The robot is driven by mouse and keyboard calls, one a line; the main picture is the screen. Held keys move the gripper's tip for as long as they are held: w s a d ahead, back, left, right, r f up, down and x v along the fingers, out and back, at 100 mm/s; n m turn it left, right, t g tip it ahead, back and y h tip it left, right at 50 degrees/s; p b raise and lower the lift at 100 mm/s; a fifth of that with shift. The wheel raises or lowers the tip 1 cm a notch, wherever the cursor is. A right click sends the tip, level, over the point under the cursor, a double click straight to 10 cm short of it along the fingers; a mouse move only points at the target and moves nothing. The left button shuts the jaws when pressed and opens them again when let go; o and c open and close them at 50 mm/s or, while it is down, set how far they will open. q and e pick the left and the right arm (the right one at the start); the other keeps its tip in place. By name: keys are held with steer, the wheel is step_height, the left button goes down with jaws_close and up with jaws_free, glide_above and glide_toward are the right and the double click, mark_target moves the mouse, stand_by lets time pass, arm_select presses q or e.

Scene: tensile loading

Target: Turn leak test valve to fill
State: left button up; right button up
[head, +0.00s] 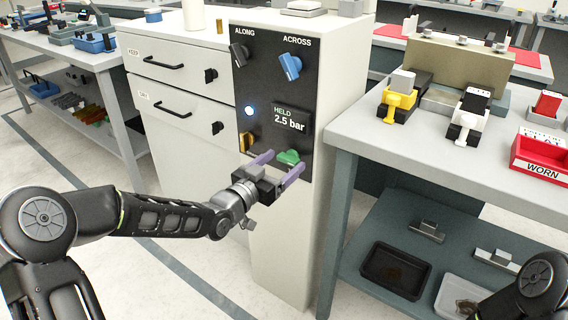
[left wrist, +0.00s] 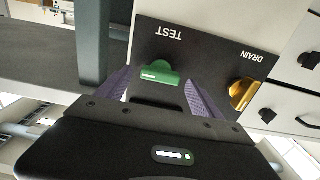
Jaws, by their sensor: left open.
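The dark valve panel (head: 270,100) is on the front of a pale cabinet. A green knob (head: 289,157) sits low on it, with the label TEST beside it in the left wrist view (left wrist: 158,73). A yellow knob (head: 246,142) is to its left, with DRAIN beside it in the wrist view (left wrist: 242,94). My left gripper (head: 287,160) is open, its purple fingers pointing at the panel on either side of the green knob. I cannot tell whether they touch it. My right gripper is out of view.
Higher on the panel are a black ALONG knob (head: 239,54), a blue ACROSS knob (head: 290,66), a lit lamp (head: 250,110) and a display (head: 290,118) reading HELD 2.5 bar. A workbench (head: 400,150) with clamps and a red WORN bin (head: 540,158) stands close on the right.

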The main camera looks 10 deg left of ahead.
arm_select(q)
steer(key=shift+w+d, duration=0.2)
steer(key=shift+w, duration=0.35)
steer(key=c, duration=1.4)
